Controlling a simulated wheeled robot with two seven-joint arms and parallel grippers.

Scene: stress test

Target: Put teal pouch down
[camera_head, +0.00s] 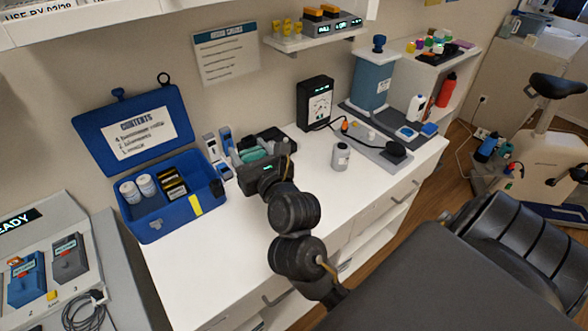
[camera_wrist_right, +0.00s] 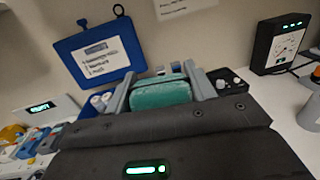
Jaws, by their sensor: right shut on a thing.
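The teal pouch (camera_wrist_right: 160,95) sits between the two grey fingers of my right gripper (camera_wrist_right: 160,80) in the right wrist view. The fingers press on its left and right sides. In the head view the teal pouch (camera_head: 250,155) shows only in part, behind the dark body of my right gripper (camera_head: 256,150). The gripper is over the back of the white counter (camera_head: 200,260), right of the open blue case. I cannot tell whether the pouch touches the counter. My left gripper is not in view.
The open blue case (camera_head: 152,228) holds two white jars and dark packs. Blue-and-white bottles (camera_head: 212,148) stand behind the gripper. The counter's front is clear.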

